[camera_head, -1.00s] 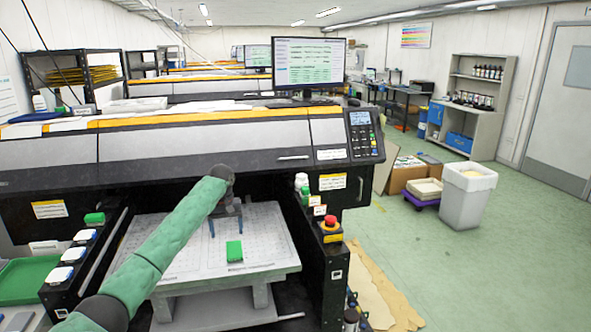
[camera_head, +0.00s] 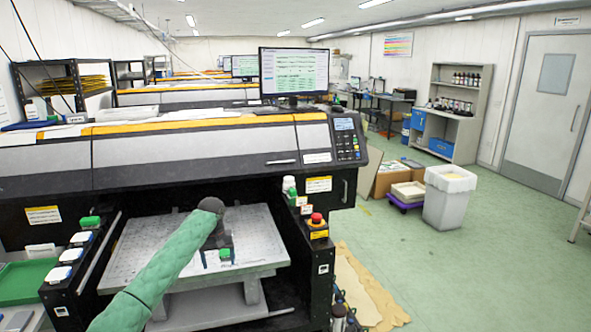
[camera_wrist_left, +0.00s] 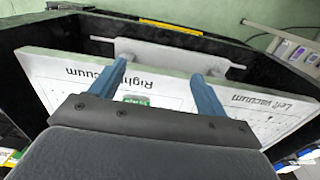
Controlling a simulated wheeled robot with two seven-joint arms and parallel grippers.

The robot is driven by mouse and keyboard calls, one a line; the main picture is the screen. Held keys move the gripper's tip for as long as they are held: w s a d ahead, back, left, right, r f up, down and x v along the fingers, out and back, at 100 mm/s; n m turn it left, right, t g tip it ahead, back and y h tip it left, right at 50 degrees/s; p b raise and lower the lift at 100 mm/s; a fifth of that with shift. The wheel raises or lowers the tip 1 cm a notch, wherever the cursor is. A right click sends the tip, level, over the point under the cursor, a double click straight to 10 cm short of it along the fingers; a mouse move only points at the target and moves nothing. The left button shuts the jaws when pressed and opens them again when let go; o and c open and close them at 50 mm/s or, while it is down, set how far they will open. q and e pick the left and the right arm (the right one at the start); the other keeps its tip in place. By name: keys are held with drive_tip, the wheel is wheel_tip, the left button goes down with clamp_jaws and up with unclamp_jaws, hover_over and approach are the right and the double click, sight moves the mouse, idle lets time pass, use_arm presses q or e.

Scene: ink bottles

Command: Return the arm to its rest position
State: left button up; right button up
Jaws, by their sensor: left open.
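My left arm reaches in from the lower left in the head view, over the printer's flat white bed (camera_head: 140,255). My left gripper (camera_head: 218,260) is open, its two blue fingers pointing down near the bed. A small green block (camera_head: 224,253) shows between the fingers, partly hidden by the gripper. In the left wrist view the open fingers (camera_wrist_left: 158,70) spread over the bed, and part of a green thing (camera_wrist_left: 135,100) shows between them, mostly hidden by the gripper body. Whether the fingers touch the block I cannot tell. My right gripper is not in view.
The printer's dark front and cover (camera_head: 210,150) rise behind the bed. A side post with a red emergency button (camera_head: 316,218) stands at the right. White-lidded bottles (camera_head: 70,254) and a green tray (camera_head: 25,282) are at the left. The floor at right is open around a white bin (camera_head: 450,200).

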use_arm(q)
drive_tip(key=s+d+f+m, duration=0.1)
drive_tip(key=s+d+f, duration=0.1)
drive_tip(key=s+f, duration=0.9)
drive_tip(key=s+d+f+m, duration=0.1)
drive_tip(key=s+d+f, duration=0.35)
drive_tip(key=f, duration=1.15)
drive_tip(key=s+d+f+m, duration=0.1)
drive_tip(key=s+f, duration=0.9)
drive_tip(key=f, duration=0.3)
drive_tip(key=s+f, duration=0.6)
drive_tip(key=s, duration=0.7)
drive_tip(key=s+f+m+t, duration=0.1)
drive_tip(key=s+f, duration=0.6)
drive_tip(key=s, duration=0.7)
drive_tip(key=s+f+m, duration=0.1)
drive_tip(key=s+f, duration=0.5)
drive_tip(key=s, duration=0.8)
drive_tip(key=shift+s+f+t, duration=0.15)
drive_tip(key=shift+s+t, duration=0.05)
drive_tip(key=shift+t, duration=0.2)
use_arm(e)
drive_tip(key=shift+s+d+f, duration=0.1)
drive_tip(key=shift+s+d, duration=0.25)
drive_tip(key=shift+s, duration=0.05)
